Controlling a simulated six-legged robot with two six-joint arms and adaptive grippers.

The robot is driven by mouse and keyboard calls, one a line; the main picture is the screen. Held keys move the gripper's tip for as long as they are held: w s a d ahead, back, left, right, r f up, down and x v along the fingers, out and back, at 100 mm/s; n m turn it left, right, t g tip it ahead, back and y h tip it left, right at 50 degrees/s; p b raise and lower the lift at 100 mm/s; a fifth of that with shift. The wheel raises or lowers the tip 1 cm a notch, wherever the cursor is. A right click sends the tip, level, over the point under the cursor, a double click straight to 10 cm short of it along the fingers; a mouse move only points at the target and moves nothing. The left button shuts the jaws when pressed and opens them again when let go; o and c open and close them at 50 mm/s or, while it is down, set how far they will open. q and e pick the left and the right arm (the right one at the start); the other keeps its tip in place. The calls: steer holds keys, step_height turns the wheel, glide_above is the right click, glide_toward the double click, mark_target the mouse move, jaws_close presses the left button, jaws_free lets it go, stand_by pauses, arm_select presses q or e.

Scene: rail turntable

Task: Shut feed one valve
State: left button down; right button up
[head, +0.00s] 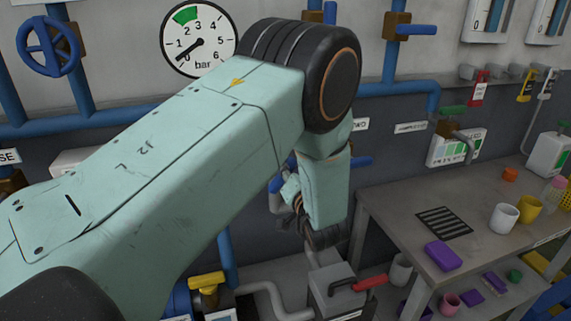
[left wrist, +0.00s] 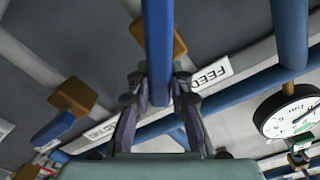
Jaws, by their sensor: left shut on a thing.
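In the left wrist view a blue valve lever (left wrist: 158,45) with a brown valve body (left wrist: 173,42) behind it runs between the fingers of my left gripper (left wrist: 158,103). The fingers are shut on the lever. A label beside it reads FEED (left wrist: 211,75), upside down; its remaining text is hidden, so I cannot read the number. Whether the lever lies along or across its pipe I cannot tell. In the head view my left arm and wrist cover most of this valve and gripper. My right gripper is in neither view.
A pressure gauge (head: 199,39) and a blue handwheel (head: 47,46) are on the wall. Another blue lever (left wrist: 52,131) is nearby in the left wrist view. A grey table (head: 400,215) with cups and a purple block (head: 442,255) stands at right.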

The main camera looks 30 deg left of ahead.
arm_select(q)
steer(key=m, duration=0.3)
steer(key=m+p, duration=0.1)
steer(key=m, duration=0.1)
steer(key=shift+w+d+f+m, duration=0.25)
steer(key=shift+w+f+m, duration=0.05)
steer(key=shift+w+f, duration=0.1)
steer(key=m, duration=0.2)
steer(key=f+m, duration=0.1)
steer(key=m, duration=0.2)
steer(key=shift+w+d, duration=0.1)
steer(key=shift+f+m, duration=0.1)
steer(key=shift+m, duration=0.3)
steer(key=c, duration=1.2)
jaws_free()
steer(key=shift+f, duration=0.1)
steer(key=v, duration=0.7)
steer(key=shift+d, duration=0.15)
